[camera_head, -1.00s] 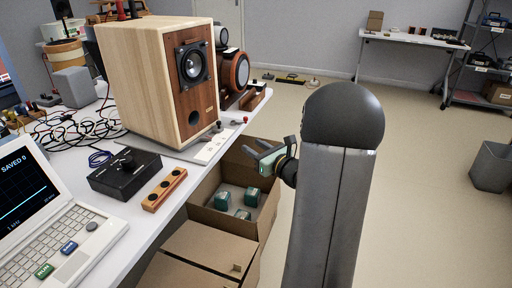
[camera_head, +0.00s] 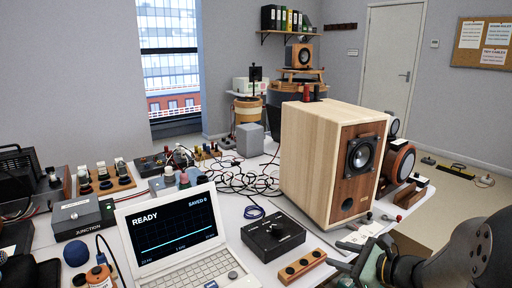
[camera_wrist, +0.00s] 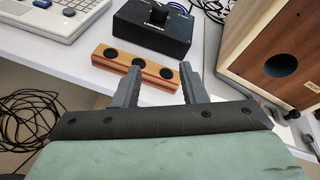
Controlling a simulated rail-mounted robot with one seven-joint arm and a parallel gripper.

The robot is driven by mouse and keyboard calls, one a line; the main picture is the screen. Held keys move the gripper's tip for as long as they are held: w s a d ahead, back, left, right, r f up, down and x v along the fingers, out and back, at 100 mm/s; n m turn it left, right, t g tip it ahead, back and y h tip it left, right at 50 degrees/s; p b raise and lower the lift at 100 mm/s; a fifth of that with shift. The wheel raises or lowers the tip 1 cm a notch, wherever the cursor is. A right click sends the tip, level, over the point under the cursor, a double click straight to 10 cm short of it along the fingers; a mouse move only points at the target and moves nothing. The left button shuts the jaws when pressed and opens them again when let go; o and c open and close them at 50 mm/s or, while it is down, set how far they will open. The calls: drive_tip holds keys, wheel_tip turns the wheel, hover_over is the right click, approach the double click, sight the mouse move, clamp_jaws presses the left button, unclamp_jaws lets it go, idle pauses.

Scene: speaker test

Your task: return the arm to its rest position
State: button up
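My arm enters the head view from the right. My gripper (camera_head: 343,256) is by the front right edge of the white table, close to the wooden block with dark round holes (camera_head: 302,266). In the wrist view my gripper (camera_wrist: 158,78) has its two dark fingers well apart with nothing between them. The wooden block (camera_wrist: 137,69) lies beyond the fingertips on the table. Nothing is held.
A wooden speaker (camera_head: 308,165) stands just left of my arm. A black control box (camera_head: 273,235) and a laptop (camera_head: 172,232) showing READY stand left of the block. Tangled cables lie behind. A cardboard box (camera_head: 412,247) is partly hidden below the table edge.

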drive_tip(key=s+a+r+n+g+h+p, duration=0.1)
drive_tip(key=s+a+r+n+g+p, duration=0.35)
drive_tip(key=s+a+n, duration=0.2)
drive_tip(key=s+a+r+n+g+h+p, duration=0.1)
drive_tip(key=s+a+r+n+g+p, duration=0.25)
drive_tip(key=s+a+n+g, duration=0.35)
drive_tip(key=s+d+r+n+t+h+p, duration=0.1)
drive_tip(key=s+d+r+n+h+p, duration=0.4)
drive_tip(key=s+n+h+p, duration=0.2)
drive_tip(key=s+n+p, duration=0.1)
drive_tip(key=s+n, duration=0.1)
drive_tip(key=n, duration=0.1)
drive_tip(key=shift+d, duration=0.3)
